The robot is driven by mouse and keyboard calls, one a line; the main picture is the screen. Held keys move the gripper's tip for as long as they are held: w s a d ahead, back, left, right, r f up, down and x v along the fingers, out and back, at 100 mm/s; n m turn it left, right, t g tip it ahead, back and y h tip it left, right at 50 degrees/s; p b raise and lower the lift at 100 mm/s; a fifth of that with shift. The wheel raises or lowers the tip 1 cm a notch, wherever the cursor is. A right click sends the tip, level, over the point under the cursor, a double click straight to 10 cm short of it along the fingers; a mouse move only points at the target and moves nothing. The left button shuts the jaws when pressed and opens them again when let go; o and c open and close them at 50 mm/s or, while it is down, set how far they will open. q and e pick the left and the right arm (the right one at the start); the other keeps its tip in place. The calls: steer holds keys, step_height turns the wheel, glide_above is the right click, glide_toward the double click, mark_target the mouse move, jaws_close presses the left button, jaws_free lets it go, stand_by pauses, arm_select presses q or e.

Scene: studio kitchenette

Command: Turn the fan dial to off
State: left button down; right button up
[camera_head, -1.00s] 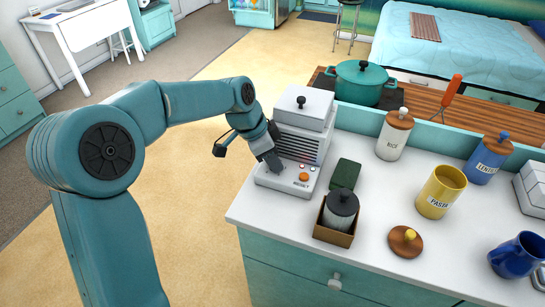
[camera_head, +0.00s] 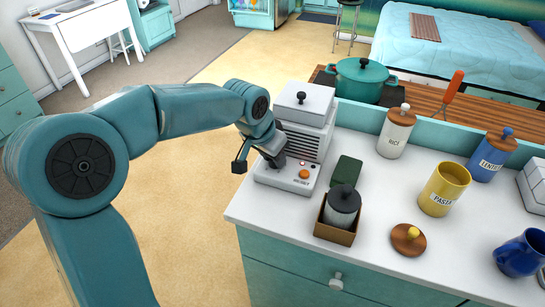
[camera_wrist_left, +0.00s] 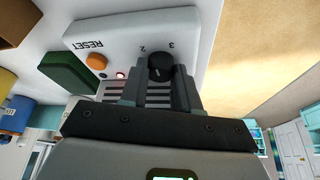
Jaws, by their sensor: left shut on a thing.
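The fan unit (camera_head: 301,140) is a white box with a slatted front, standing at the counter's left end. Its black round fan dial (camera_wrist_left: 160,66) sits on the control panel, with the numbers 2 and 3 printed beside it in the left wrist view. My left gripper (camera_head: 277,164) reaches the panel from the left. In the left wrist view its two fingers (camera_wrist_left: 162,78) are shut on the dial, one on each side. The fingers hide part of the panel, and the dial is hidden in the head view. An orange reset button (camera_head: 304,174) and a small lit red lamp (camera_wrist_left: 120,74) are beside it.
A dark green block (camera_head: 347,170) and a brown box (camera_head: 334,232) holding a grey lidded jar (camera_head: 343,205) stand just right of the unit. Several canisters stand farther right. A teal pot (camera_head: 365,81) is behind. Open floor lies left of the counter.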

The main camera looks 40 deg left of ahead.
arm_select(q)
steer(key=n+y+b, duration=0.1)
steer(key=n, duration=0.1)
steer(key=n+y+b, duration=0.1)
steer(key=n+b, duration=0.1)
steer(key=n, duration=0.1)
steer(key=shift+d+f+n, duration=0.15)
steer(key=shift+d+n, duration=0.05)
steer(key=shift+n, duration=0.1)
steer(key=n+y, duration=0.1)
steer(key=n, duration=0.1)
steer(key=n+g+b, duration=0.1)
steer(key=n, duration=0.1)
steer(key=shift+w+d+n+y, duration=0.1)
steer(key=shift+w+n+y, duration=0.05)
steer(key=shift+n+y, duration=0.2)
steer(key=shift+n+g+y, duration=0.35)
steer(key=shift+n+g, duration=0.25)
steer(key=shift+n, duration=0.65)
steer(key=shift+w+n+g, duration=0.1)
steer(key=shift+n+g, duration=0.5)
steer(key=shift+n, duration=1.1)
steer(key=c, duration=0.8)
jaws_free()
steer(key=shift+c, duration=0.2)
